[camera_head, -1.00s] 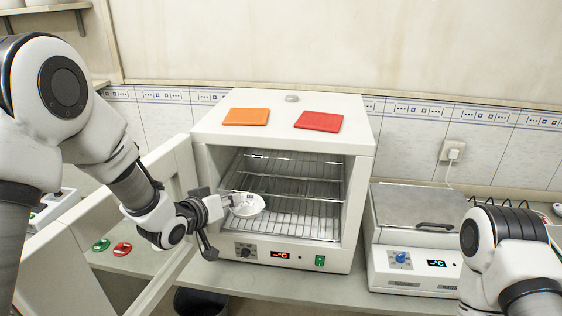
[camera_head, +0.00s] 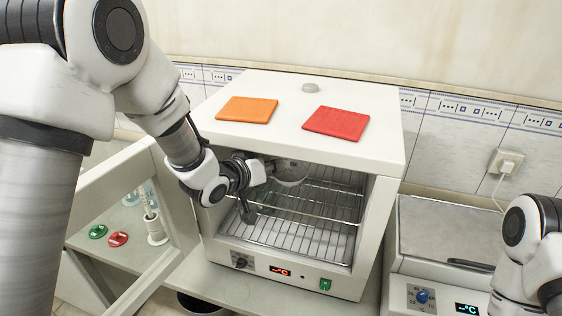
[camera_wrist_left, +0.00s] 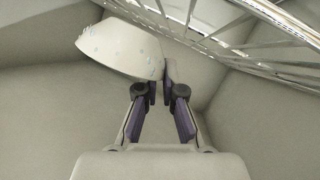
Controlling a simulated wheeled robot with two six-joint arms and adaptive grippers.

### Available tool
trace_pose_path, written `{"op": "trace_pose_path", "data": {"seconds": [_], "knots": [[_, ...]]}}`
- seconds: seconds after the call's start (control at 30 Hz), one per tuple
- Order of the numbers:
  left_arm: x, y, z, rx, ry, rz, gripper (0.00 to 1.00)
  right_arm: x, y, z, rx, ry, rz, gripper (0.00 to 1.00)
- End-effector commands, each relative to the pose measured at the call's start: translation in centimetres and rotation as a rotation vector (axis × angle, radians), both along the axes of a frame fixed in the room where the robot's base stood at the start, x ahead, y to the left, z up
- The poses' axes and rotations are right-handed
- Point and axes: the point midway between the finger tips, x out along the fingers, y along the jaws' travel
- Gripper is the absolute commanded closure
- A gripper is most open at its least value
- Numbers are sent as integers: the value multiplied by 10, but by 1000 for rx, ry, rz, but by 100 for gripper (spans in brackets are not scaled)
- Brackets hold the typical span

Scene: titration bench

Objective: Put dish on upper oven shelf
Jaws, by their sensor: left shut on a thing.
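The white dish (camera_head: 292,173) is inside the open oven (camera_head: 375,225), toward its left side, near the level of the upper wire shelf (camera_head: 335,197). My left gripper (camera_head: 268,170) reaches in through the front opening and is shut on the dish's edge. In the left wrist view the dish (camera_wrist_left: 120,48) extends to the left of the gripper's fingertips (camera_wrist_left: 160,82), and shelf wires (camera_wrist_left: 240,25) cross the upper right. I cannot tell whether the dish touches the shelf. My right arm shows at the right edge, but its gripper is out of view.
The oven door (camera_head: 120,175) stands open on the left, close to my left arm. A lower wire shelf (camera_head: 300,235) lies below. Orange (camera_head: 247,109) and red (camera_head: 336,123) pads lie on the oven top. A hotplate-like device (camera_head: 440,240) stands to the right.

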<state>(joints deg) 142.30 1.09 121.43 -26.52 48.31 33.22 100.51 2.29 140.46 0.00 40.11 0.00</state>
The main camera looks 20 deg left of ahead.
Motion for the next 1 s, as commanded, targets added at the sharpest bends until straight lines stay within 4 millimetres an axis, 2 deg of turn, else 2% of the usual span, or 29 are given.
{"op": "trace_pose_path", "data": {"seconds": [0.03,0.2,0.3,0.67,0.77,1.0], "knots": [[-2,-2,-15,2,1,-2,100,-1,0,-15,0,2,0,60],[-3,-2,-12,1,4,-3,100,-1,0,-10,0,2,0,60],[-3,-2,-12,2,6,-3,68,-1,0,-10,0,3,0,60],[-6,0,-10,0,2,-2,68,-1,0,-13,0,3,0,60],[-18,5,-5,-1,1,-1,68,-1,0,-18,0,3,0,60],[-71,26,17,-6,-2,1,68,-1,0,-35,0,3,0,60]]}}
